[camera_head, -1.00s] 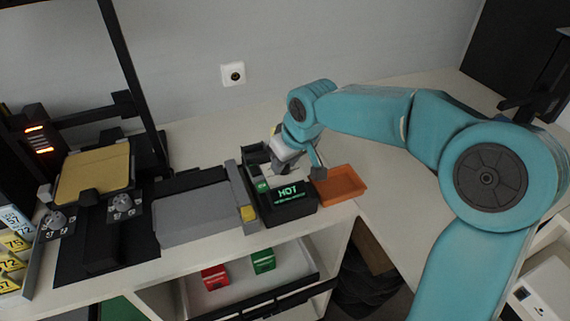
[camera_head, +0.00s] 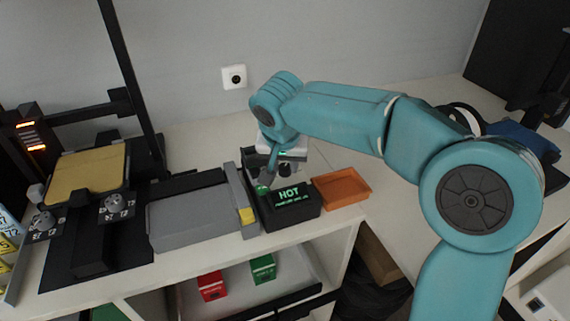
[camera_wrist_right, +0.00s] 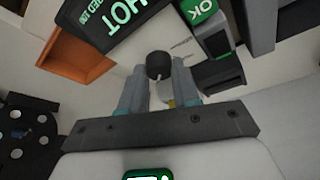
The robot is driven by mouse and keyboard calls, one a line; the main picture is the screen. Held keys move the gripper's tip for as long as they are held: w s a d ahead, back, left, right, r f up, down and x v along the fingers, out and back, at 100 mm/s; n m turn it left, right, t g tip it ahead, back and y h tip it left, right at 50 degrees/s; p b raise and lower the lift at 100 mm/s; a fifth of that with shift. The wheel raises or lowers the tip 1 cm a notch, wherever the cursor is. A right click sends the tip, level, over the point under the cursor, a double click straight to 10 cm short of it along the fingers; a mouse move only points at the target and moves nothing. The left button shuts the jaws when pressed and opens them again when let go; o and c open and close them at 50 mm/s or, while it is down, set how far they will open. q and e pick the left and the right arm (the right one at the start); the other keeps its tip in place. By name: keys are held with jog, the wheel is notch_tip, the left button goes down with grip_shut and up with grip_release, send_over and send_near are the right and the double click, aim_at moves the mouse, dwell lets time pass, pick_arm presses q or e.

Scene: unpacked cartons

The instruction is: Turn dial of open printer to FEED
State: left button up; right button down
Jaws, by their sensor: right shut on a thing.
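The open-frame printer with a gold bed (camera_head: 88,173) stands at the left. A grey dial (camera_head: 43,221) and a second grey dial (camera_head: 117,204) sit on its dark front panels; their markings are too small to read. My right gripper (camera_head: 275,183) is far to the right of both dials, over a black unit with a green HOT display (camera_head: 291,196). In the right wrist view its fingers (camera_wrist_right: 160,80) are closed around a dark round knob-like thing (camera_wrist_right: 158,63); what it belongs to is unclear. My left gripper is not in view.
A grey flat block (camera_head: 190,215) lies between the printer and the HOT unit. An orange tray (camera_head: 341,187) is right of the unit. Red (camera_head: 211,286) and green (camera_head: 263,268) boxes stand on the shelf below. The printer's black upright (camera_head: 130,70) rises behind. Bare tabletop shows behind the tray.

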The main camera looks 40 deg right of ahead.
jog(key=shift+r+m, duration=0.1)
jog(key=shift+m, duration=0.2)
jog(key=c, duration=0.8)
grip_release()
jog(key=p+v, duration=0.2)
jog(key=v, duration=1.4)
jog(key=shift+a+r, duration=0.15)
jog(key=shift+a, duration=0.1)
